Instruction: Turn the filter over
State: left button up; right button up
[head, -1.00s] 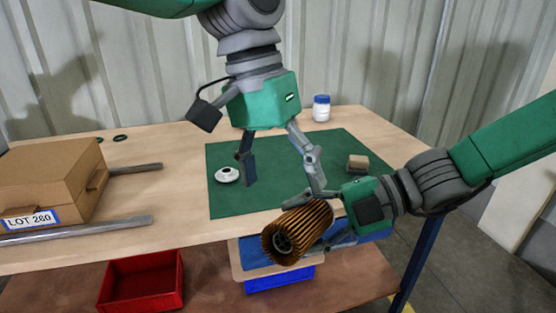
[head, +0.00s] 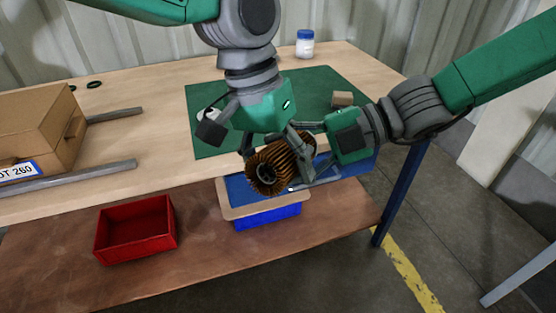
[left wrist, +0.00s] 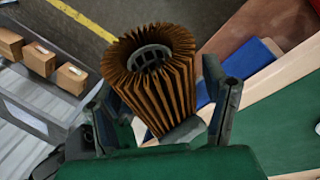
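The filter (head: 281,166) is a brown pleated cylinder with a dark grilled end, held above the table's front edge. In the head view that end faces the camera, tilted down to the left. My right gripper (head: 306,157) comes from the right and is shut on the filter's far part; its fingers are partly hidden. My left gripper (head: 272,152) is over the filter from above. In the left wrist view, its fingers (left wrist: 166,108) stand open on both sides of the filter (left wrist: 158,85), with gaps visible. The grilled end points away from the left palm.
A green mat (head: 204,141) lies on the table, with a white disc (head: 207,113), a small brown block (head: 342,99) and a white jar (head: 305,45) near it. A cardboard box (head: 30,125) stands left. A blue bin (head: 268,217) and red bin (head: 135,228) sit lower.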

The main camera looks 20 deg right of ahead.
pick_arm(q)
jog(key=c, duration=0.8)
jog(key=shift+c, duration=0.2)
pick_arm(e)
jog(key=o, duration=1.3)
